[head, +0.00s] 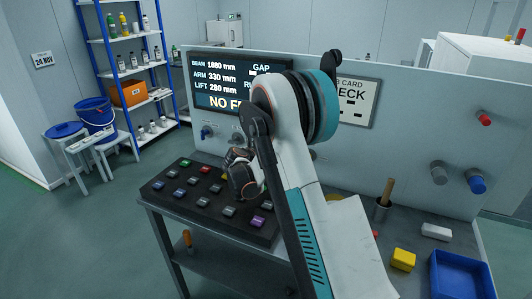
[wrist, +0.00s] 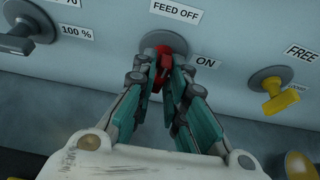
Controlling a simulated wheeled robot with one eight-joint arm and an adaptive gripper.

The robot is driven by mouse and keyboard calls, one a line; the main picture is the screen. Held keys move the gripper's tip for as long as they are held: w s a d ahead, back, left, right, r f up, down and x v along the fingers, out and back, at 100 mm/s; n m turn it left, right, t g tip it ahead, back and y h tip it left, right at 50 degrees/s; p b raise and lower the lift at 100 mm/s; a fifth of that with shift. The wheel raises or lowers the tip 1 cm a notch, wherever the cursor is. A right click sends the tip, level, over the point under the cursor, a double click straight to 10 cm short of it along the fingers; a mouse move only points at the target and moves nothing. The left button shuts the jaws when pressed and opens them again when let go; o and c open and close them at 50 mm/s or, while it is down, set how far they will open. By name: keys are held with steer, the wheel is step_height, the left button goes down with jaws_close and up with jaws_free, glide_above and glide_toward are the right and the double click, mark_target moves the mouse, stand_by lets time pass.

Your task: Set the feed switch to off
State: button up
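The feed switch (wrist: 163,62) is a red handle on a round grey base in the wrist view. A FEED OFF label (wrist: 178,10) is above it and an ON label (wrist: 206,63) is to its right. My gripper (wrist: 164,70) has a finger on each side of the red handle. The handle fills the narrow gap at the fingertips, so it looks shut on it. The fingers hide part of the handle, so its exact pointing is hard to read. In the head view my gripper (head: 240,175) is near the panel, and my arm hides the switch area.
A black knob (wrist: 18,40) by a 100 % label is left of the switch, and a yellow handle (wrist: 280,97) is right. A button box (head: 205,200) lies on the bench below. A partly hidden screen (head: 222,85) stands above. A blue tray (head: 462,275) is at right.

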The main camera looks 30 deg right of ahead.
steer(key=o, duration=0.4)
steer(key=shift+c, duration=0.2)
steer(key=v, duration=1.2)
steer(key=shift+f, duration=0.1)
